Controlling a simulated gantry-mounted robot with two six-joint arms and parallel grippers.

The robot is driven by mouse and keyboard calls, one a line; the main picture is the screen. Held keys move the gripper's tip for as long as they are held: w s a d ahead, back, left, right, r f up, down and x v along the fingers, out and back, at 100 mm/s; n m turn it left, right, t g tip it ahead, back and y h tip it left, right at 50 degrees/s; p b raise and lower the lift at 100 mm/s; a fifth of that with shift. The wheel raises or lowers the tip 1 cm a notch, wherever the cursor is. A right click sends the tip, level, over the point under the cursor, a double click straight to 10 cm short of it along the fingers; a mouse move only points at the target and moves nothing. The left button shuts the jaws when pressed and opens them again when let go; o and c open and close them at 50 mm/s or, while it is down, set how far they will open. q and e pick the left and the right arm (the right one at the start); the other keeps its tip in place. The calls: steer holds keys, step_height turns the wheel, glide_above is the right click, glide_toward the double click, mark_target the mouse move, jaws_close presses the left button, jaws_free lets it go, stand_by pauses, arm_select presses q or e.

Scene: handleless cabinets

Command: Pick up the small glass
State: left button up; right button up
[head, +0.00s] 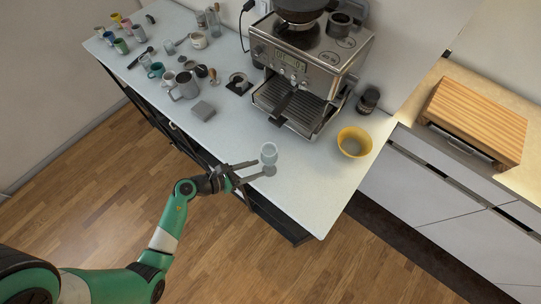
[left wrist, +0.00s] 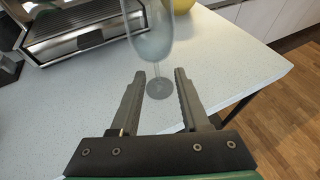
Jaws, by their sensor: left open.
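The small glass (head: 268,154) is a clear stemmed glass standing upright on the white countertop, near its front edge. My left gripper (head: 254,171) reaches in over the counter edge at the glass. In the left wrist view the glass (left wrist: 152,45) has its bowl beyond the fingertips, and its stem and round foot show between the two fingers of the gripper (left wrist: 156,75). The fingers are apart with a gap on both sides of the stem. My right gripper is not in view.
An espresso machine (head: 311,68) stands behind the glass, and a yellow bowl (head: 354,142) is to its right. A grey pitcher (head: 184,87), a grey block (head: 203,110) and several cups are at left. The counter around the glass is clear.

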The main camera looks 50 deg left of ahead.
mark_target(269, 170)
arm_select(q)
steer(key=shift+x, duration=0.8)
steer(key=x, duration=0.1)
steer(key=b+x, duration=0.1)
steer(key=x, duration=0.3)
steer(key=shift+w+a+f+b, duration=0.1)
steer(key=shift+a+f+b, duration=0.15)
steer(key=shift+a+b, duration=0.1)
jaws_close()
